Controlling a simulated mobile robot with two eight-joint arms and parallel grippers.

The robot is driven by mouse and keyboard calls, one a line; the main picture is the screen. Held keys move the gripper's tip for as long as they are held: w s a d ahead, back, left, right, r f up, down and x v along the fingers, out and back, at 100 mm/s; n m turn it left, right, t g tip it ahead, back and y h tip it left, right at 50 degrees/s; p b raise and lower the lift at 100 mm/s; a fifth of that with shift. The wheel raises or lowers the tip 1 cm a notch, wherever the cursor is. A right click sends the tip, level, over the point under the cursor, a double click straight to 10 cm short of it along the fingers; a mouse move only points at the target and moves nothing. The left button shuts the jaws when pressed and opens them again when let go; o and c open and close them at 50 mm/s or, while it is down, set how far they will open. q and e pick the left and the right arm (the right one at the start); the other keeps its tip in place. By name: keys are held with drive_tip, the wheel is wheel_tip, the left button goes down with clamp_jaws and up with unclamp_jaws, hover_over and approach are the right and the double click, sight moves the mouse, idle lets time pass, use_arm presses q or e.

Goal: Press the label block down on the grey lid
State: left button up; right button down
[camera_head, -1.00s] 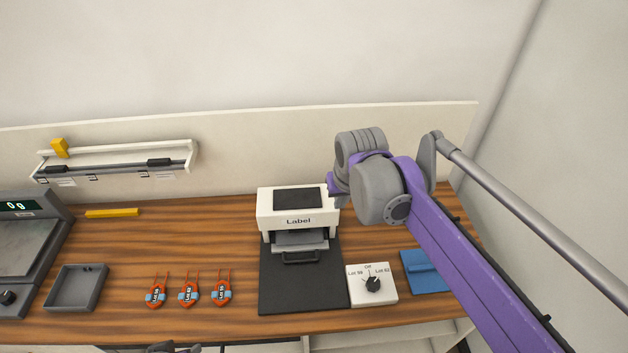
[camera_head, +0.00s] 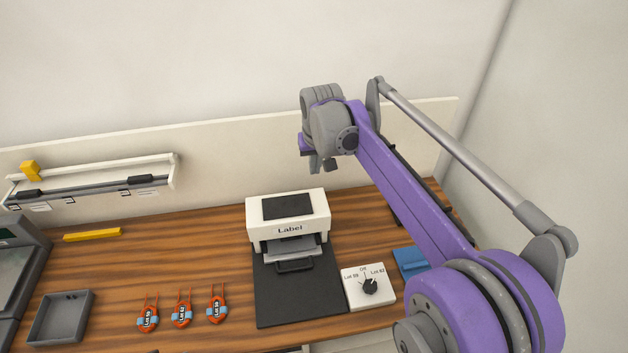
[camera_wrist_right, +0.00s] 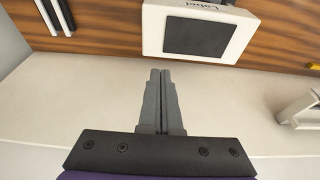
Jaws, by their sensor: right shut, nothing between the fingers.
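The white label block (camera_head: 289,229), printed "Label", stands at the back of a dark mat in the middle of the table. A dark grey panel, the lid (camera_head: 287,206), lies on its top. A light grey plate with a dark handle (camera_head: 295,265) projects from its front. In the right wrist view, the block (camera_wrist_right: 152,31) and its grey panel (camera_wrist_right: 196,36) show upside down, beyond the fingertips. My right gripper (camera_head: 329,166) is above and slightly right of the block, apart from it. Its fingers (camera_wrist_right: 161,72) are shut and empty. My left gripper is not in view.
A white dial box (camera_head: 368,287) stands right of the dark mat (camera_head: 299,306), with a blue item (camera_head: 411,262) beyond it. Several orange tagged pieces (camera_head: 182,311) and a grey tray (camera_head: 60,317) lie left. A wall rack (camera_head: 95,184) hangs at the back.

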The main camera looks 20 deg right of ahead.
sight(312, 199)
drive_tip(key=x, duration=0.8)
drive_tip(key=s+x, duration=0.1)
drive_tip(key=x, duration=0.3)
drive_tip(key=shift+f, duration=0.15)
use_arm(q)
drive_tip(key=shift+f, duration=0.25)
use_arm(e)
drive_tip(key=shift+f, duration=0.45)
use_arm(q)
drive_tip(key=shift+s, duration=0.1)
